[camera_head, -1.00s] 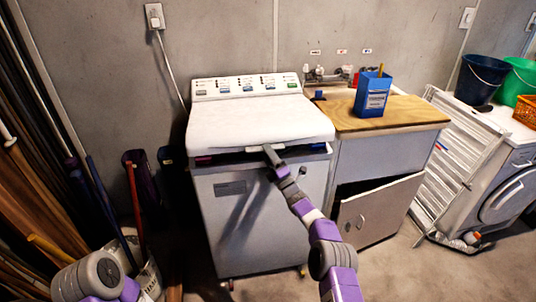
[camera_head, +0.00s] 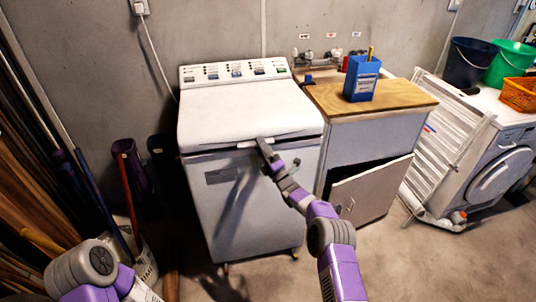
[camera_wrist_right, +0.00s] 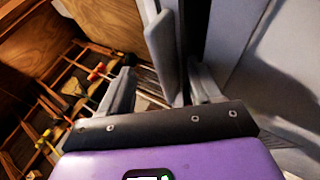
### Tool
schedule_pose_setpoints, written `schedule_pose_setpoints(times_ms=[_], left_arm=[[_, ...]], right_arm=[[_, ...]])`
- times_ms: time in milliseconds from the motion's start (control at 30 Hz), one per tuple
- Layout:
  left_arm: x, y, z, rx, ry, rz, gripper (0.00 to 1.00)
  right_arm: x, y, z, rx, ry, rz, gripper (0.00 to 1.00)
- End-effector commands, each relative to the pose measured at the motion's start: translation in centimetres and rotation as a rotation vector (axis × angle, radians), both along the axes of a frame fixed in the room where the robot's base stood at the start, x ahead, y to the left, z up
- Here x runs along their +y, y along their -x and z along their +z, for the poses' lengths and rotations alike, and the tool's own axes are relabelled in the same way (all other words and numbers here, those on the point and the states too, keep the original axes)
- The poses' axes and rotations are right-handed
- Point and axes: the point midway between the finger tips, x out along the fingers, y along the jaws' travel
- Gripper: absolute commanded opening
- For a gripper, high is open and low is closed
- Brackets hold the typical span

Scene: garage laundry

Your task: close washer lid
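The white washer (camera_head: 245,195) stands against the back wall with its control panel (camera_head: 235,72) at the rear. Its white lid (camera_head: 240,112) lies down nearly level over the top, with only a thin dark line below its front edge. My right gripper (camera_head: 264,146) is at the middle of the lid's front edge, by a pale handle-like strip. In the right wrist view its fingers (camera_wrist_right: 160,90) stand apart, with a grey slab-like edge (camera_wrist_right: 163,50) between or just beyond them; contact is unclear. My left arm shows at the lower left, but its gripper is out of view.
A sink cabinet (camera_head: 370,130) with a wooden top, a blue box (camera_head: 361,80) and an ajar door (camera_head: 368,190) stands right of the washer. A folded white rack (camera_head: 445,135) leans farther right. Long-handled tools (camera_head: 125,195) crowd the left. The floor in front is clear.

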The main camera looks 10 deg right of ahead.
Motion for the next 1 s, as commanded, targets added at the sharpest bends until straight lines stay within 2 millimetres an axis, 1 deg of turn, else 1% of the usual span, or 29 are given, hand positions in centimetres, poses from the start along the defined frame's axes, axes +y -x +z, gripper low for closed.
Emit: schedule_pose_setpoints(times_ms=[33,100,300,400,900,1000], left_arm=[[0.0,0.0,0.5,0.000,0.000,0.000,0.43],[0.0,0.0,0.8,0.000,0.000,0.000,0.43],[0.0,0.0,1.3,0.000,0.000,0.000,0.43],[0.0,0.0,1.5,0.000,0.000,0.000,0.43],[0.0,0.0,1.4,0.000,0.000,0.000,0.43],[0.0,0.0,1.6,0.000,0.000,0.000,0.43]], right_arm=[[-0.7,0.6,-0.1,-0.001,-0.001,-0.003,0.57],[-1.1,1.3,-0.5,-0.005,-0.001,-0.004,0.57],[-2.0,3.0,-1.6,-0.010,-0.002,-0.003,0.57],[-2.2,3.4,-1.9,-0.012,-0.003,-0.002,0.57],[-2.2,3.6,-2.3,-0.008,-0.002,0.000,0.57],[-2.2,3.6,-2.7,0.024,-0.021,0.003,0.57]])
